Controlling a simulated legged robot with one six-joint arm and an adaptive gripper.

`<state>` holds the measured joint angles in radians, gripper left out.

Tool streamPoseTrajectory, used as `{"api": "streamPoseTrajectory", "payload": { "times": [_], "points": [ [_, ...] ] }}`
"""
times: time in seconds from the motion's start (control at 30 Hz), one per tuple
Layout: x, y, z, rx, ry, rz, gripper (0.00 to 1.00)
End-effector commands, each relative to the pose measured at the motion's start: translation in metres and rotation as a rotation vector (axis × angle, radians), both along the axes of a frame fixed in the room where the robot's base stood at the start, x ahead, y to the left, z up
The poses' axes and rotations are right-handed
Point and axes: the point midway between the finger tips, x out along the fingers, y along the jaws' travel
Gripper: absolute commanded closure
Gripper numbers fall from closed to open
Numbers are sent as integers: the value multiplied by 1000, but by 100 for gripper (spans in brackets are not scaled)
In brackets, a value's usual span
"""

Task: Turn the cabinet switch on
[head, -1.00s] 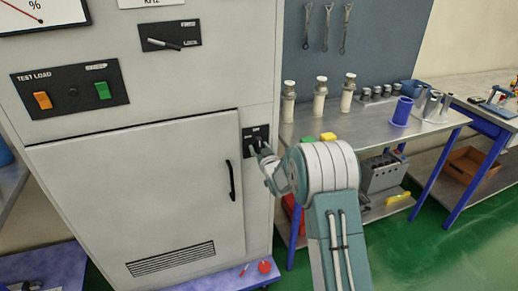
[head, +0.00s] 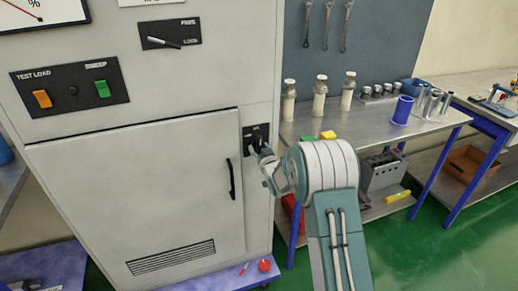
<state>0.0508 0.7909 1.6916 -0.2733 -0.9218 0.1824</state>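The grey cabinet (head: 130,190) stands at the left and centre of the head view. A small black switch panel (head: 249,133) sits on its right front edge, beside the door handle. My gripper (head: 256,148) is at this panel, at its lower part, and hides the switch itself. I cannot tell whether the fingers touch the switch or whether they are open or shut. Higher up, a black plate carries a lever (head: 164,43) lying nearly level. A test load panel (head: 70,86) at the upper left has an orange and a green rocker.
The cabinet door handle (head: 231,179) is just left of my gripper. A metal workbench (head: 375,133) stands at the right, with several bottles, a blue cup (head: 402,110) and metal cups. Green floor is open at the right.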

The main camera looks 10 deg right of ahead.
Motion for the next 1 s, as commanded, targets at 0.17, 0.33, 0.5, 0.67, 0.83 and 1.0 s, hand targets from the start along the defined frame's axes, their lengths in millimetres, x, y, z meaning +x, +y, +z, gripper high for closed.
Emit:
{"api": "streamPoseTrajectory", "payload": {
  "times": [0.17,0.33,0.5,0.67,0.83,1.0],
  "points": [
    [-6,-2,2,-1,-3,-1,37],
    [-31,-6,3,1,-4,-1,37],
    [-63,-11,2,0,-1,-1,37],
    [-92,-15,1,-1,0,-1,37],
    [-112,-19,0,0,1,-1,37],
    [-118,-19,-1,0,2,0,37]
  ]
}}
